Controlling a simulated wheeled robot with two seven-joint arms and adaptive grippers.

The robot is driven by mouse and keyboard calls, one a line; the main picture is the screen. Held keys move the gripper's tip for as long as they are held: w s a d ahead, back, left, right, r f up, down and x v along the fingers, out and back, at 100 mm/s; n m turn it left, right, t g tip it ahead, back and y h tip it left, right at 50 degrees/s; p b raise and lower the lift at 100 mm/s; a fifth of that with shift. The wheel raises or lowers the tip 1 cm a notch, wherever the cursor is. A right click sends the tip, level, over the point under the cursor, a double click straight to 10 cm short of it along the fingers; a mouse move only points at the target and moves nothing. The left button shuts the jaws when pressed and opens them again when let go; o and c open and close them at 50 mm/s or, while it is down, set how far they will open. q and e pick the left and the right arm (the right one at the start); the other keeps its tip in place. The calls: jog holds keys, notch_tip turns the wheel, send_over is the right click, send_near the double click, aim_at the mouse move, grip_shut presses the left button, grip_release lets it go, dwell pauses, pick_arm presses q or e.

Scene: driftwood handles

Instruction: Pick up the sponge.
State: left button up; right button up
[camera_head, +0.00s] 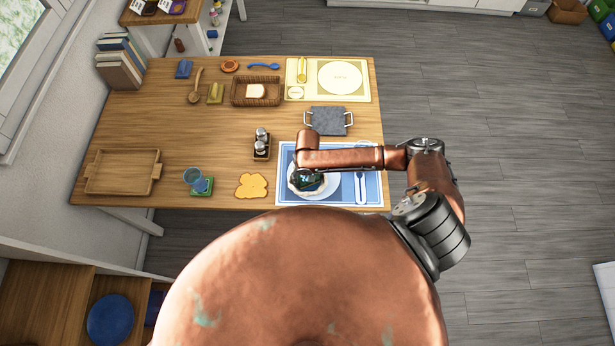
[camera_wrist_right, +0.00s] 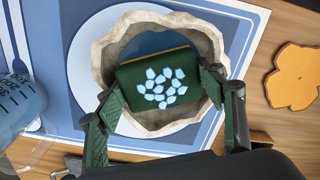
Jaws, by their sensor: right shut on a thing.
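The sponge, a dark green block with a thin yellow edge and a cluster of light blue pebble-like spots, shows in the right wrist view (camera_wrist_right: 150,80). It is inside a rough cream bowl (camera_wrist_right: 108,62). My right gripper (camera_wrist_right: 160,95) has its green-padded fingers against opposite sides of the sponge, shut on it. In the head view the right hand hangs over the bowl (camera_head: 306,195), and only a dark patch with light blue spots (camera_head: 308,179) shows there. Whether the sponge touches the bowl's bottom is hidden. My left gripper is not in view.
The bowl stands on a white plate (camera_wrist_right: 82,75) on a blue placemat (camera_head: 345,197) at the table's front edge. An orange cutout mat (camera_head: 251,185), shakers (camera_head: 261,146) and a grey tray (camera_head: 329,121) are near. A clear marked cup (camera_wrist_right: 20,105) is close to the gripper.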

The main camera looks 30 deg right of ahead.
jog(key=shift+r, duration=0.4)
jog(key=s+a+r, duration=0.6)
jog(key=a+r, duration=0.6)
jog(key=shift+s+a, duration=0.15)
jog(key=shift+s, duration=0.15)
